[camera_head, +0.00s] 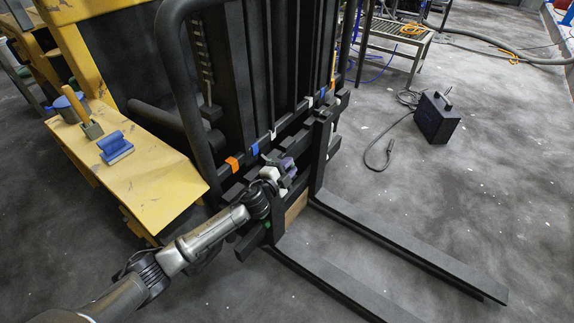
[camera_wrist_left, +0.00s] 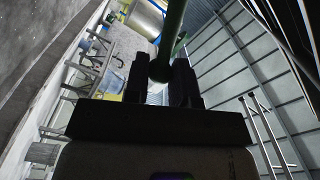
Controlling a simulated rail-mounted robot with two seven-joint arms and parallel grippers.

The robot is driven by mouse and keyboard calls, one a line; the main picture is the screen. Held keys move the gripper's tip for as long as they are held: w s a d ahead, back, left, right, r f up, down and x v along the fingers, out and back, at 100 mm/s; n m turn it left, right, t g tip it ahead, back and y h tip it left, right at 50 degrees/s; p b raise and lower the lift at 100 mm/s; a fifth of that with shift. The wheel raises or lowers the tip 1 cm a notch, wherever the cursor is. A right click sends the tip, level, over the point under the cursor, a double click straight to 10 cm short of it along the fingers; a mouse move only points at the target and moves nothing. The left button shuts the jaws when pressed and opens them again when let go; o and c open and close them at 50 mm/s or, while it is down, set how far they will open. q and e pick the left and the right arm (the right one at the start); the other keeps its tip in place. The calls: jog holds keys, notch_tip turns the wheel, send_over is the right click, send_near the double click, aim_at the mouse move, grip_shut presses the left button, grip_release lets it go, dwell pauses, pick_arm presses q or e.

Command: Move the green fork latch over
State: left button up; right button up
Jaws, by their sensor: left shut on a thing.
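The green fork latch (camera_wrist_left: 170,35) shows in the left wrist view as a dark green bar with a rounded end, between the two black fingers of my left gripper (camera_wrist_left: 166,85). The fingers are shut on it. In the head view my left gripper (camera_head: 285,170) is at the forklift's fork carriage, above the near fork (camera_head: 325,278). The latch in its grip is hard to make out there. A small green spot (camera_head: 267,224) shows low on the carriage; I cannot tell whether it belongs to this latch. My right gripper is not in view.
The black carriage bars and mast (camera_head: 240,70) stand close around my left gripper. The far fork (camera_head: 410,245) reaches out over the floor. A black box (camera_head: 437,117) with a cable stands on open floor.

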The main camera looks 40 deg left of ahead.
pick_arm(q)
jog(key=shift+d+f+b, duration=0.35)
jog(key=shift+f, duration=0.4)
jog(key=shift+o, duration=0.2)
jog(key=shift+d+f+b, duration=0.2)
jog(key=shift+f+b, duration=0.9)
jog(key=shift+f, duration=0.5)
jog(key=o, duration=0.8)
jog(key=shift+o, duration=0.2)
